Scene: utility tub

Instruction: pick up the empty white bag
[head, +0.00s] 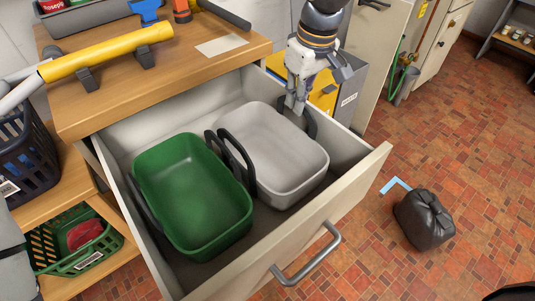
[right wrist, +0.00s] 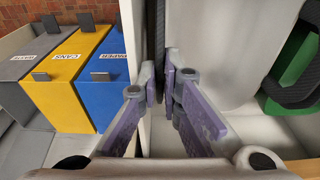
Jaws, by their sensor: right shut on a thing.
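The empty white container (head: 270,140), a bag or tub with black loop handles, stands upright in the open drawer. Nothing shows inside it. My right gripper (head: 297,106) comes down at its far right rim and is shut on its black handle (head: 311,124). In the right wrist view the fingers (right wrist: 160,88) close on this dark handle (right wrist: 158,25) beside the white wall (right wrist: 208,40). The exact grip is partly hidden by the fingers. My left gripper is not in view.
A green tub (head: 190,185) stands close on the left in the same drawer (head: 355,185). Wooden worktop (head: 120,85) overhangs at the back left, with a yellow tube (head: 105,55). Labelled bins (right wrist: 80,75) stand beside the drawer. A dark bag (head: 425,220) lies on the brick floor.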

